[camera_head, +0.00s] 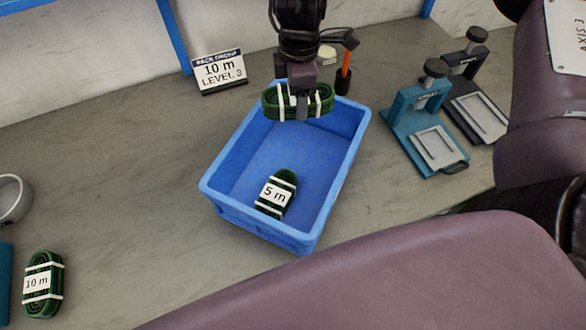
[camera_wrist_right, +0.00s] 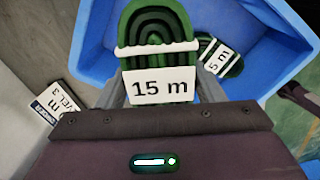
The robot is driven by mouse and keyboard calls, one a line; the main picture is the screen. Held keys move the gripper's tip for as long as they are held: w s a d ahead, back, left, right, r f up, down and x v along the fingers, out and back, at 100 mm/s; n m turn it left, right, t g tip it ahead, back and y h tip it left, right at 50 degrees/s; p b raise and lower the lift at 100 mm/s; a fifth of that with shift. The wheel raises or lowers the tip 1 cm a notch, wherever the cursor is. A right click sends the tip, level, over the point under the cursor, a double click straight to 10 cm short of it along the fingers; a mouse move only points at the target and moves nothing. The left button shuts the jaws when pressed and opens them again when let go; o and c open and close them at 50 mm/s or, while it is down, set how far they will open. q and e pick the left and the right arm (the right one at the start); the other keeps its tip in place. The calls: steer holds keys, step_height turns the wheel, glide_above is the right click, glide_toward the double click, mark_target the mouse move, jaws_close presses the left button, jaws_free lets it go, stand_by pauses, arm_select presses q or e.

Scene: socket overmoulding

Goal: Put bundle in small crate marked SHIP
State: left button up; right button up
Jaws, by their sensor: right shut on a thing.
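A blue crate (camera_head: 333,190) stands on the bench; no SHIP marking shows on its visible sides. A green cable bundle labelled 5 m (camera_head: 275,194) lies inside, toward the near end. My right gripper (camera_head: 301,104) is shut on another green bundle with white ties (camera_head: 270,102), above the crate's far end. In the right wrist view the held bundle carries a 15 m label (camera_wrist_right: 161,86), and the crate (camera_wrist_right: 95,45) lies below it. A third bundle, labelled 10 m (camera_head: 43,284), lies at the lower left. My left gripper is out of view.
A sign reading 10 m LEVEL 3 (camera_head: 219,72) stands left of the crate's far end. Two press-like devices, one teal (camera_head: 408,110) and one dark (camera_head: 466,85), stand to the right.

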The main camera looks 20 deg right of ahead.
steer(key=n, duration=0.4)
steer(key=shift+w+d+r, duration=0.15)
steer(key=shift+d+r, duration=0.15)
steer(key=n, duration=0.2)
steer(key=d+n, duration=0.1)
steer(key=n, duration=0.1)
steer(key=shift+r+n+p, duration=0.15)
steer(key=shift+n+p, duration=0.15)
steer(key=shift+p, duration=0.05)
steer(key=n, duration=0.6)
steer(key=shift+w+d+r, duration=0.2)
steer(key=shift+d+r, duration=0.1)
steer(key=n, duration=0.5)
steer(key=shift+w+d+r+p, duration=0.1)
steer(key=shift+d+r+p, duration=0.05)
steer(key=shift+d+p, duration=0.25)
steer(key=shift+f+n, duration=0.2)
steer(key=shift+n, duration=0.1)
steer(key=b, duration=0.5)
glide_above(306, 149)
step_height(306, 149, down, 16)
steer(key=shift+f, duration=0.1)
step_height(306, 149, down, 3)
steer(key=shift+f+b, duration=0.1)
steer(key=shift+b, duration=0.35)
steer(key=shift+f, duration=0.15)
